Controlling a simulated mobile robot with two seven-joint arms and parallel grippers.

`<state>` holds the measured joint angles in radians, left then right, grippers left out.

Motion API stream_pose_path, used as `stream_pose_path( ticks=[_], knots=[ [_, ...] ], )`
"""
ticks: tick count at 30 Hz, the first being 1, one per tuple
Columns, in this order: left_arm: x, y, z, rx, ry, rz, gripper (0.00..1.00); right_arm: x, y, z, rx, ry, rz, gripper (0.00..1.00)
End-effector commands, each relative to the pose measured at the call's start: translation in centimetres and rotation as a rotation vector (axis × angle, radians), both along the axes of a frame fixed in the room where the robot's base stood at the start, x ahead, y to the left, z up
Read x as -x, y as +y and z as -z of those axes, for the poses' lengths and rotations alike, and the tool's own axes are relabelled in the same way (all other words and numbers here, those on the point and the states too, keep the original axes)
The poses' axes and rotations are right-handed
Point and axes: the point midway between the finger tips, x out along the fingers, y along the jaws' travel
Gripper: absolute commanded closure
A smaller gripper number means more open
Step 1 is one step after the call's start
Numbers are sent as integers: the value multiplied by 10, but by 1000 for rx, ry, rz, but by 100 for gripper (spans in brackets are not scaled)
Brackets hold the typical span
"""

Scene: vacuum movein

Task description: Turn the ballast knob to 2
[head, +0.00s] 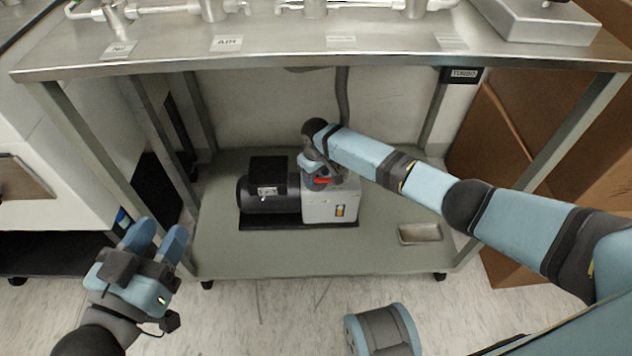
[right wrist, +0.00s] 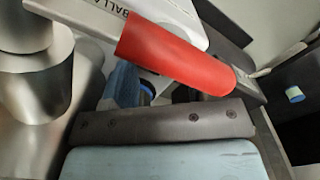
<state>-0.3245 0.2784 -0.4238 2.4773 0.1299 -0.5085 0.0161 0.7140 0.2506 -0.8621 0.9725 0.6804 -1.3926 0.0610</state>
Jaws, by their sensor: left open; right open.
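The vacuum pump (head: 322,208), a light grey block with a black motor, stands on the lower shelf of the metal bench. Its red ballast knob (head: 322,181) shows on top, partly covered by my right gripper (head: 314,167). In the right wrist view the red knob handle (right wrist: 175,58) lies across the view, beside partly readable "BALLA" lettering. Parts of my blue fingers show behind and below the handle; I cannot tell whether they touch it. The knob's setting cannot be read. My left gripper (head: 157,240) is open and empty, left of the bench.
The bench top (head: 275,62) with pipes and labels overhangs the pump. Bench legs stand on both sides. A small metal tray (head: 420,233) lies on the shelf right of the pump. Brown boxes (head: 492,130) stand at right. Shiny metal cylinders (right wrist: 38,85) show in the right wrist view.

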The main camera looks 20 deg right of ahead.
Motion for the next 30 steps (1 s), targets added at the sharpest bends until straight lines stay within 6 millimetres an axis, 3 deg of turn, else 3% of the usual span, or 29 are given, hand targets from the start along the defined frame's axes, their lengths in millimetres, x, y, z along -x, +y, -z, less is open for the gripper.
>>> stream_pose_path(
  ticks=[3,13,20,26,30],
  knots=[
    [-2,2,1,-19,-30,0,57,0,0,10,0,0,-1,47],
    [-4,2,-3,-24,-47,-1,57,0,0,12,0,-1,-1,47],
    [-3,2,-2,-24,-45,-1,57,0,0,12,0,-1,0,97],
    [-3,1,-11,-15,-32,3,57,0,1,8,-2,0,31,97],
    [10,-5,-7,65,108,-1,57,0,2,3,-3,1,137,97]
  ],
)
